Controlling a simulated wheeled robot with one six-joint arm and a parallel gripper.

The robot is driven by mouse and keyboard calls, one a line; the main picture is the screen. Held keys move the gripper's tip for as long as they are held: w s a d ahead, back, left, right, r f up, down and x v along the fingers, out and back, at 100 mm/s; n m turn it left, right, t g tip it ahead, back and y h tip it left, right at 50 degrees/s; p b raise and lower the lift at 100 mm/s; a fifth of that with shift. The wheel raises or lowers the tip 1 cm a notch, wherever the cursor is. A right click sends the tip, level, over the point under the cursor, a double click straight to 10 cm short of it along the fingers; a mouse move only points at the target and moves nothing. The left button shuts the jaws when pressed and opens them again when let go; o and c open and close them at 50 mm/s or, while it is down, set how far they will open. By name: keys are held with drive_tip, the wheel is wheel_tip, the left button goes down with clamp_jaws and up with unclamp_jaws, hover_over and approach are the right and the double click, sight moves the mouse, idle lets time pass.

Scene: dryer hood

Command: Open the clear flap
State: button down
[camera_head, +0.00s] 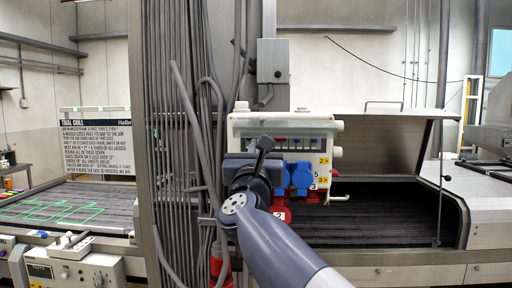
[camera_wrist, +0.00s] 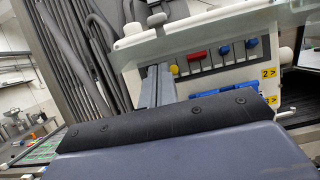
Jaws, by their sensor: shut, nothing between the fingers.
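The clear flap (camera_wrist: 210,32) shows in the wrist view as a pale see-through panel along the top of the white socket box (camera_head: 322,124). It stands out above the row of coloured switches (camera_wrist: 215,54), which are uncovered from this angle. Its exact tilt is hard to tell. My gripper (camera_head: 265,142) is in front of the left part of the box, fingers together and pointing up. In the wrist view the dark fingertips (camera_wrist: 157,20) are at the flap's left part. I cannot tell whether they touch it. Nothing is held.
Blue sockets (camera_head: 300,175) and a red socket (camera_head: 280,212) sit below the switches. Grey cables (camera_head: 185,120) hang to the left of the box. The dryer hood (camera_head: 385,145) stands raised over a dark conveyor (camera_head: 390,215) to the right.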

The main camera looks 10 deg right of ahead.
drive_tip(key=shift+s+a+r, duration=0.1)
drive_tip(key=shift+s+r, duration=0.05)
drive_tip(key=shift+r, duration=0.35)
drive_tip(key=shift+s+r, duration=0.15)
drive_tip(key=shift+r, duration=1.2)
drive_tip(key=shift+s+f+b, duration=0.1)
drive_tip(key=shift+f+b, duration=0.4)
drive_tip(key=shift+b, duration=0.1)
drive_tip(key=b, duration=0.5)
approach(256, 132)
drive_tip(key=s, duration=0.2)
drive_tip(key=s+a, duration=0.1)
drive_tip(key=s, duration=0.1)
drive_tip(key=shift+a+r, duration=0.1)
drive_tip(key=shift+a, duration=0.05)
